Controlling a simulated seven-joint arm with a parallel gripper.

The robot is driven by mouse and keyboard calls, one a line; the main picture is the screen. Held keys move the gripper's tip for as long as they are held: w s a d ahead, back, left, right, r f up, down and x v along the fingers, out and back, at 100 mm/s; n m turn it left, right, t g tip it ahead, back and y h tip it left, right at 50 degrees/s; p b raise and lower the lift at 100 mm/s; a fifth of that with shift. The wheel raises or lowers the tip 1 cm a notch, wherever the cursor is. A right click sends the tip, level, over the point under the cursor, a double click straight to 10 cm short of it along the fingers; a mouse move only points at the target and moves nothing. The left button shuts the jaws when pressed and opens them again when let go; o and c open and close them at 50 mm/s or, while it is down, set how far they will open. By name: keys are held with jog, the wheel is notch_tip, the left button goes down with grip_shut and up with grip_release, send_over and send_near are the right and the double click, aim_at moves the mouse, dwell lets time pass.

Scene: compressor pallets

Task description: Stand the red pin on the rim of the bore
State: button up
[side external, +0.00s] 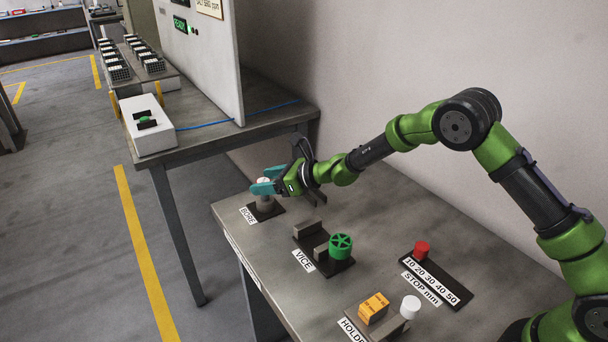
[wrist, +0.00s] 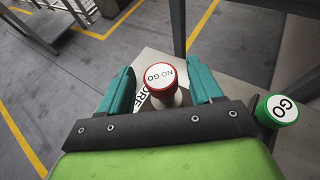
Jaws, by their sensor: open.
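The red pin (wrist: 161,78) has a red-edged white cap marked NO GO. In the wrist view it stands between my gripper's teal fingers, with a gap on each side. In the side view its pale cap (side external: 263,181) shows between the fingers above the grey bore piece (side external: 265,204), which sits on a dark plate at the bench's far left end. The pin looks upright over the bore. The fingers and cap hide the contact, so I cannot tell whether it rests on the rim or in the hole. My gripper (side external: 266,182) is open around the pin; it also shows in the wrist view (wrist: 166,80).
A green GO pin (wrist: 280,109) stands close to the right of my gripper in the wrist view. The vice with its green handwheel (side external: 341,246), the red stop (side external: 421,249) and the holder with an orange block (side external: 374,307) are along the bench.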

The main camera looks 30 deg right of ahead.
jog(key=shift+r, duration=0.3)
jog(key=r+v, duration=0.1)
jog(key=v, duration=1.1)
jog(key=s+a+r+n+g, duration=0.1)
jog(key=s+r+n+g, duration=0.1)
jog(key=s+r+n, duration=0.6)
jog(key=s+a+r+n+g, duration=0.15)
jog(key=s+r+n, duration=0.35)
jog(key=s, duration=0.5)
jog(key=s+d+f+n+h, duration=0.1)
jog(key=s+d+n+h, duration=0.5)
jog(key=s+d+n, duration=0.4)
jog(key=s+n, duration=0.1)
jog(key=s, duration=0.2)
jog(key=shift+s+n, duration=0.25)
jog(key=shift+n, duration=0.15)
